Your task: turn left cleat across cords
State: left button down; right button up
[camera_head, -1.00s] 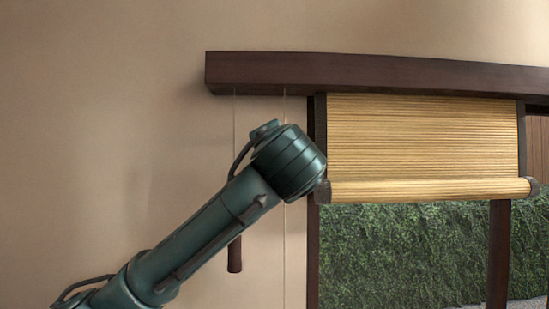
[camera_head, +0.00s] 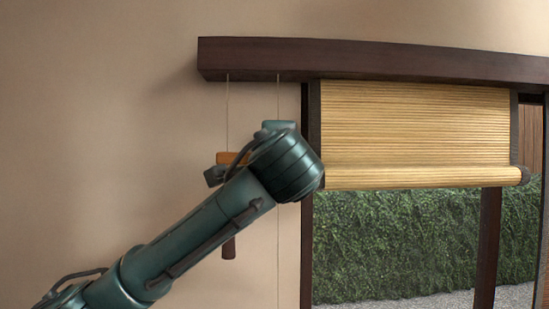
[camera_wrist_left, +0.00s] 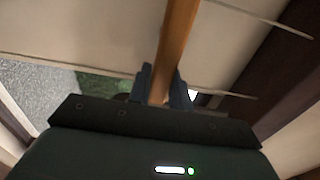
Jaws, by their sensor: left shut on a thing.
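The left cleat, an orange-brown wooden bar (camera_head: 232,158), shows its end beside my forearm in the head view, near the left cord (camera_head: 228,112). The right cord (camera_head: 278,98) hangs close by and passes behind my arm. In the left wrist view the cleat (camera_wrist_left: 178,38) runs up from between the fingers of my left gripper (camera_wrist_left: 162,88), which is shut on it. Thin cords (camera_wrist_left: 265,18) show on either side of the bar there. My right gripper is out of view.
A dark wooden pull (camera_head: 229,248) hangs low behind my arm. A bamboo blind (camera_head: 415,125) is partly rolled up under a dark beam (camera_head: 370,60), right of my arm. A dark window post (camera_head: 306,245) stands close by. The wall at left is bare.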

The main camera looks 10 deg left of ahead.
pick_arm(q)
jog(key=c, duration=1.3)
grip_release()
jog(key=shift+f, duration=0.1)
